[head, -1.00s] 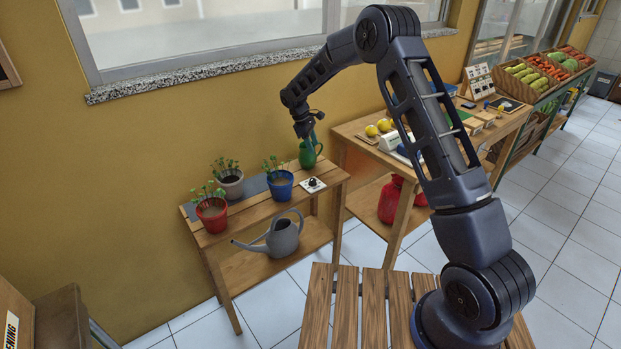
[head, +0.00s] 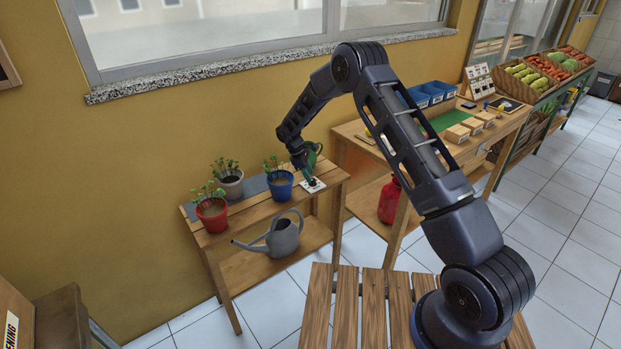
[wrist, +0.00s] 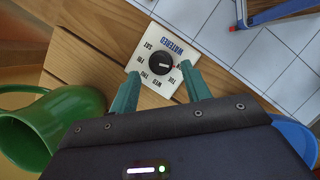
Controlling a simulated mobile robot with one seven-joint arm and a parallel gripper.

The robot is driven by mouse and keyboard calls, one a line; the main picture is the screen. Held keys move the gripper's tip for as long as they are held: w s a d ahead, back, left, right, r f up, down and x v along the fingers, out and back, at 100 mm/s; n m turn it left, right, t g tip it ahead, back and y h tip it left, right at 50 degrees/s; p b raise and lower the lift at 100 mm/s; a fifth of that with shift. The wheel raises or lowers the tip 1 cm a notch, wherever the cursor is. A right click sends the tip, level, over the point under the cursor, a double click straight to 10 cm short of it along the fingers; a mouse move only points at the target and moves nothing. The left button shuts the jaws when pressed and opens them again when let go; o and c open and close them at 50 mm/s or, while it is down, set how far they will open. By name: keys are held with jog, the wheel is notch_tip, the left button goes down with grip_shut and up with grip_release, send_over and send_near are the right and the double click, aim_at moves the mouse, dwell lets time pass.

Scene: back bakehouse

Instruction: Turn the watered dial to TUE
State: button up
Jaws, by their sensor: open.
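The watered dial is a white plate (wrist: 147,52) with a round black knob (wrist: 162,63) and day labels around it. In the head view the plate (head: 317,187) lies at the right end of the plant bench. The knob's small red mark points right in the wrist view, toward one fingertip. TUE is readable below right of the knob; any label behind that fingertip is hidden. My gripper (wrist: 160,70) is open, its green fingertips on either side of the knob, with gaps visible. In the head view my gripper (head: 309,180) is low over the plate.
A green jug (wrist: 62,118) stands close beside my gripper. A blue pot (head: 281,187) with a plant is left of the dial, with a red pot (head: 212,214) and a grey pot (head: 231,187) further left. A watering can (head: 283,238) is on the lower shelf.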

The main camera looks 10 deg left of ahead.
jog(key=shift+x, duration=1.25)
jog(key=c, duration=1)
jog(key=shift+m, duration=0.3)
jog(key=m, duration=0.1)
jog(key=m+g, duration=0.1)
jog(key=m, duration=0.1)
jog(key=shift+w+g, duration=0.2)
jog(key=shift+g, duration=0.1)
jog(key=shift+w+d+m+g+y, duration=0.1)
jog(key=shift+m+g+y, duration=0.25)
jog(key=shift+m, duration=0.9)
jog(key=shift+w+d+m+g+y, duration=0.1)
jog(key=shift+m+g+y, duration=0.2)
jog(key=shift+m, duration=0.95)
